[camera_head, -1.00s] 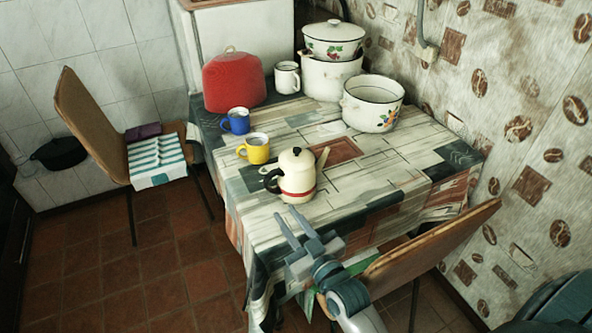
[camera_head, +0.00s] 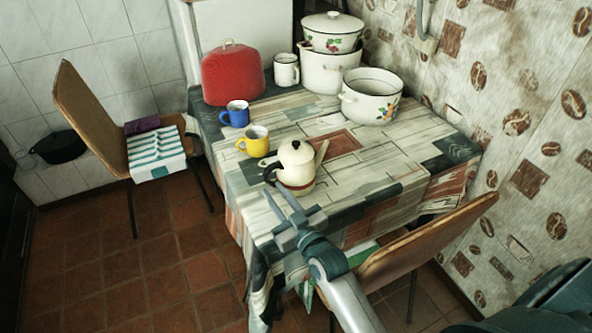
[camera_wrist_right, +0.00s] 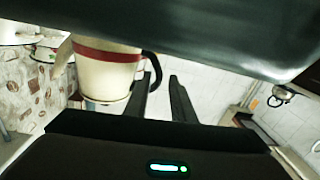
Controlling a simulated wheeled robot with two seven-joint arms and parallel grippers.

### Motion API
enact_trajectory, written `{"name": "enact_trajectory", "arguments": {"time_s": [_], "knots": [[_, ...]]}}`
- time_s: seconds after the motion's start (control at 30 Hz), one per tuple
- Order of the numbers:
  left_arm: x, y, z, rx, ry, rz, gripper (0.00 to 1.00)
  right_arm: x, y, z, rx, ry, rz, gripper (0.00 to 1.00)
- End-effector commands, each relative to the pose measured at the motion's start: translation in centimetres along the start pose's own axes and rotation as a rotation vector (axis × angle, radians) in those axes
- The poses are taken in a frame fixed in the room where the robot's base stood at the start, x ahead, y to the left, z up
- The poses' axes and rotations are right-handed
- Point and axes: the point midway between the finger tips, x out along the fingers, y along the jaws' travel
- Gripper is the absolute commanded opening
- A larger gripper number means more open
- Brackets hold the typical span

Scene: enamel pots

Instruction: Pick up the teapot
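The cream teapot (camera_head: 296,165) with a red band, black handle and spout stands upright near the table's front left edge. Its handle points left and its spout right in the head view. My right gripper (camera_head: 275,191) is at the table's near edge, just in front of the teapot's handle side. In the right wrist view, the teapot (camera_wrist_right: 103,78) appears upside down, left of my open fingers (camera_wrist_right: 161,76). Its black handle is close to the left finger; contact cannot be told. The fingers are apart, with nothing seen gripped between them. My left gripper is not in view.
A yellow mug (camera_head: 254,141) and a blue mug (camera_head: 236,114) stand just behind the teapot. A chair (camera_head: 425,240) stands near my right arm.

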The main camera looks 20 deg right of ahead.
Motion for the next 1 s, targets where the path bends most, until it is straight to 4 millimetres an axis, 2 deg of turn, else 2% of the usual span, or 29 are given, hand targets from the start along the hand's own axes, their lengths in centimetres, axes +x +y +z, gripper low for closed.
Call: {"name": "enact_trajectory", "arguments": {"time_s": [0.1, 0.37, 0.53, 0.7, 0.9, 1.0], "knots": [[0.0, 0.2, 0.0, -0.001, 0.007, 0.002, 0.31, 0.6, 0.0, 0.0, 0.0, 0.0, 0.0, 0.22], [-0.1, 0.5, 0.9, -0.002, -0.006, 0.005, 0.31, 0.6, 0.0, 0.0, 0.0, 0.0, 0.0, 0.22], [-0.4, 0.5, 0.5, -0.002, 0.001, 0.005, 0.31, 1.2, 0.1, -0.1, -0.001, 0.0, 0.0, 0.22], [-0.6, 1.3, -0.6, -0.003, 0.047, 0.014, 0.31, 3.0, 0.3, -0.4, -0.001, 0.0, 0.0, 0.22], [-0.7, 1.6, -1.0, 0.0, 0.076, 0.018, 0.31, 5.3, 0.4, -0.3, -0.001, 0.0, 0.001, 0.22], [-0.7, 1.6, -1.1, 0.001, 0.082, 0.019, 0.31, 5.8, 0.4, -0.3, -0.001, 0.0, 0.001, 0.22]]}}
